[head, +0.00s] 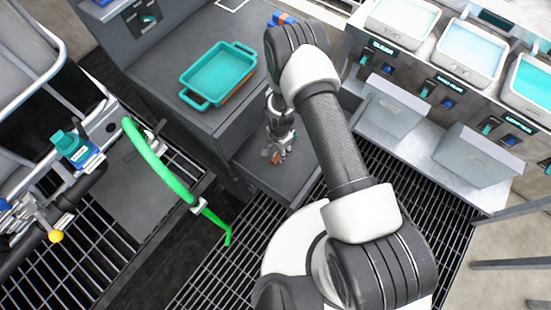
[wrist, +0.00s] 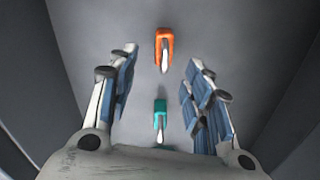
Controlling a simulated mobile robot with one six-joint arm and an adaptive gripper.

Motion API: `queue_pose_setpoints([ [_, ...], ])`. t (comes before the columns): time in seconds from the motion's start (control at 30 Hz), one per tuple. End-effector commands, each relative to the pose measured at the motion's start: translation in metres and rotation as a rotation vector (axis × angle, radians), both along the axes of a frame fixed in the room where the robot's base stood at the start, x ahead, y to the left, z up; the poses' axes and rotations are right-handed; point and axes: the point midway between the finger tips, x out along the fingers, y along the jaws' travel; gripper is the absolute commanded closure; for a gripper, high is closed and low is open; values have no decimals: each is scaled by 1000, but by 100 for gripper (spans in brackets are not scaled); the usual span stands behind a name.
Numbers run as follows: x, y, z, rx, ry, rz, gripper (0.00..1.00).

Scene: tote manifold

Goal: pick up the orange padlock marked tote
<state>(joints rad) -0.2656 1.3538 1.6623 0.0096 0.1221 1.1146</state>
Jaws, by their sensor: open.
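The orange padlock (wrist: 164,47) lies on a grey surface in the wrist view, ahead of and between my open fingers. A teal padlock (wrist: 160,121) lies nearer to me on the same surface, also between the fingers. Any marking on either padlock is too small to read. My gripper (wrist: 160,85) is open and empty, pointing down at the surface. In the head view my gripper (head: 277,155) is over a low grey shelf beside the bench, with a small orange patch at its fingertips.
A teal tray (head: 218,75) stands on the grey bench at left of my arm. White tubs (head: 470,52) line the right-hand counter, with grey bins (head: 476,155) below. A green hose (head: 160,165) curves at left over the floor grating. Dark walls flank the gripper in the wrist view.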

Motion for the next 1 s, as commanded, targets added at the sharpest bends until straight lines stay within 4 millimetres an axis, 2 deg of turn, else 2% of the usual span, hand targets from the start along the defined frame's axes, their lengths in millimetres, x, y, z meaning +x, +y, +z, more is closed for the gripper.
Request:
queue_pose_setpoints([
  [0.03,-2,2,-12,-1,2,1,54],
  [0.2,-2,4,-36,-1,1,0,54],
  [0.47,-1,4,-39,-1,-1,0,54],
  [1.0,-1,4,-39,-1,-1,0,90],
])
